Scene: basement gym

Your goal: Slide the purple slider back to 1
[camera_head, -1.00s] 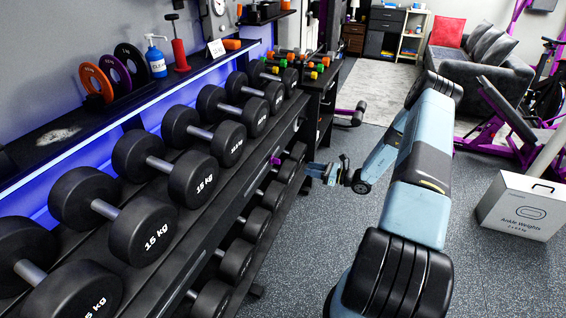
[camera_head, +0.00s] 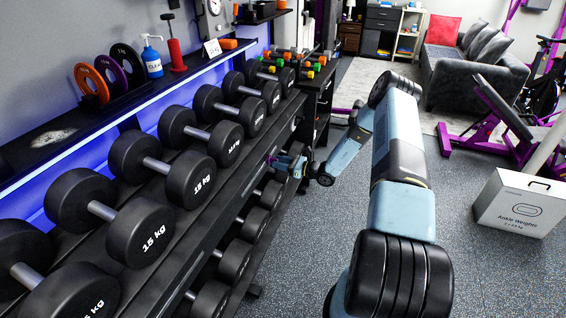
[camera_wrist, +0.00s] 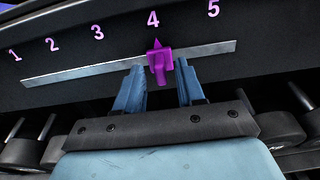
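The purple slider (camera_wrist: 160,66) sits on a pale metal track (camera_wrist: 90,69) on the dark front of the rack, its pointer at the number 4 in the wrist view. The number 1 (camera_wrist: 15,55) is at the far left of the scale. My gripper (camera_wrist: 157,72) is open, with one blue finger on each side of the slider's lower part; I cannot tell whether either finger touches it. In the head view my gripper (camera_head: 276,161) is at the rack's front edge, and the slider is only a small purple spot there.
Black dumbbells (camera_head: 190,178) line the rack top, with more on the tier below. An Ankle Weights box (camera_head: 519,204) stands on the floor at right. The floor (camera_head: 300,270) between rack and box is clear apart from my arm.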

